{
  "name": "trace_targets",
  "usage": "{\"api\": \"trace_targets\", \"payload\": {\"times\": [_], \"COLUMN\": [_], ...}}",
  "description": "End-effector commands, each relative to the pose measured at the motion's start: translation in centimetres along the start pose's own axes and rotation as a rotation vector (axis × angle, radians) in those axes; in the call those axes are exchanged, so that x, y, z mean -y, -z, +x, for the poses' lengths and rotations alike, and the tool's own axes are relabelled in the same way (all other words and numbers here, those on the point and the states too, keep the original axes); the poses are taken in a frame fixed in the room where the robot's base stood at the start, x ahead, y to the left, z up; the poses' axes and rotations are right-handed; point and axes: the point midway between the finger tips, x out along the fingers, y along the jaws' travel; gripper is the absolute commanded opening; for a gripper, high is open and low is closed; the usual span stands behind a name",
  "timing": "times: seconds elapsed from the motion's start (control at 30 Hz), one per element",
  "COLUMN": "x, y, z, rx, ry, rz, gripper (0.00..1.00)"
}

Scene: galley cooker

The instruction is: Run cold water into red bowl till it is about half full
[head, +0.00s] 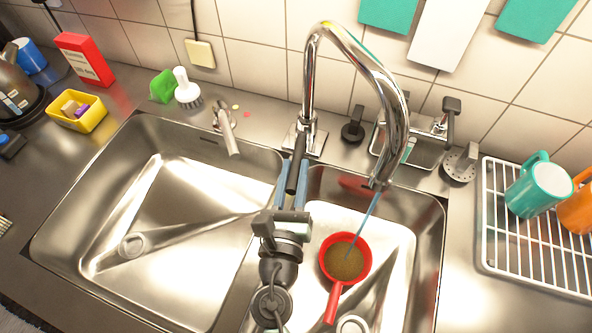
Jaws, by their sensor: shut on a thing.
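A red bowl (345,238) with a straight handle, like a small pan, sits in the right sink basin (395,245). A thin bluish stream of water (364,225) runs from the arched chrome tap (397,110) into it. Its inside looks brownish; I cannot tell the water level. My gripper (294,172), with blue fingers, is shut around the dark tap lever (298,160) at the foot of the tap. The gripper and wrist hide part of the divider between the basins.
The left basin (150,215) is empty. A dish rack (487,215) with teal and orange mugs stands at the right. A white brush (185,90), green sponge (162,86) and yellow tray (91,118) lie at the back left. Dark knobs (353,128) stand behind the sink.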

Motion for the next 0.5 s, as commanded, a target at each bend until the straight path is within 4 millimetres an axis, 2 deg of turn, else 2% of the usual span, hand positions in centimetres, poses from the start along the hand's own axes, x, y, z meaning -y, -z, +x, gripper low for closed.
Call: {"api": "trace_targets", "payload": {"times": [0.2, 0.5], "x": [-1.4, -2.2], "y": [-0.3, -0.5], "z": [0.2, 0.2], "rx": [-0.020, -0.039], "ry": [0.103, 0.194], "rz": [0.004, 0.001], "gripper": [0.00, 0.00]}}
